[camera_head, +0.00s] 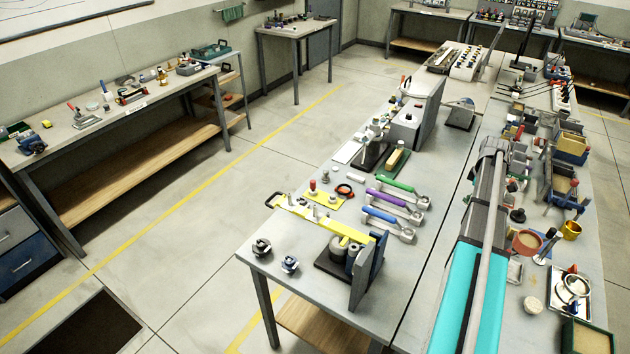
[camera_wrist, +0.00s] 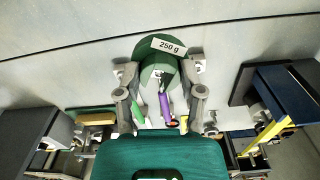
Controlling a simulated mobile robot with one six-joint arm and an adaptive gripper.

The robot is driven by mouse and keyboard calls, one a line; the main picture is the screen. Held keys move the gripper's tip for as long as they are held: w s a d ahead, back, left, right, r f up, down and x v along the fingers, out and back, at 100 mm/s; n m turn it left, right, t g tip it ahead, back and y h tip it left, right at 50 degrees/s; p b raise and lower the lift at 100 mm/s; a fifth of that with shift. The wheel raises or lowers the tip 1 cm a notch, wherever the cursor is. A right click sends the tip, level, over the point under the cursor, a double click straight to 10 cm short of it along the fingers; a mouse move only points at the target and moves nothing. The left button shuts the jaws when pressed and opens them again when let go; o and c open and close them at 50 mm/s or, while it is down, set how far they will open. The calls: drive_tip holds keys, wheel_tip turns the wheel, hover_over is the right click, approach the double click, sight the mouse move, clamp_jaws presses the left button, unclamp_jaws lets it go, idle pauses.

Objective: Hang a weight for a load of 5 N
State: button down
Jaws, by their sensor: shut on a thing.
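My gripper (camera_wrist: 158,75) shows in the wrist view with its fingers on both sides of a green weight (camera_wrist: 150,72). It is shut on this weight, whose white label reads "250 g". In the head view the gripper and the held weight cannot be made out. A yellow beam (camera_head: 337,226) on a dark stand (camera_head: 364,277) stands at the near end of the left bench, with grey cylinders beside it. The wrist view shows a blue upright (camera_wrist: 284,92) and a yellow bar (camera_wrist: 262,137) at the right.
Green (camera_head: 398,186), purple (camera_head: 390,200) and blue (camera_head: 385,218) handled tools lie behind the beam. Two small metal pieces (camera_head: 261,247) (camera_head: 290,264) sit at the bench's near left. Crowded apparatus fills the right bench. The floor (camera_head: 190,240) left of the bench is clear.

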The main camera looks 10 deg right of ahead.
drive_tip(key=w+a+r+n+p, duration=0.2)
drive_tip(key=w+a, duration=0.1)
drive_tip(key=a, duration=1.4)
drive_tip(key=w+a+r+n+p, duration=0.2)
drive_tip(key=w+a+r+p, duration=0.1)
drive_tip(key=a, duration=1.4)
drive_tip(key=w+a+r+n+p, duration=0.1)
drive_tip(key=w+a+r+p, duration=0.1)
drive_tip(key=a, duration=1.4)
drive_tip(key=shift+w+a+r+n+p, duration=0.35)
drive_tip(key=shift+w+a+r+n, duration=0.1)
drive_tip(key=shift+w, duration=0.55)
drive_tip(key=shift+d+f, duration=0.1)
drive_tip(key=shift+f+b, duration=2.8)
drive_tip(key=shift+b, duration=0.1)
drive_tip(key=shift+f+b, duration=2)
drive_tip(key=shift+f, duration=0.05)
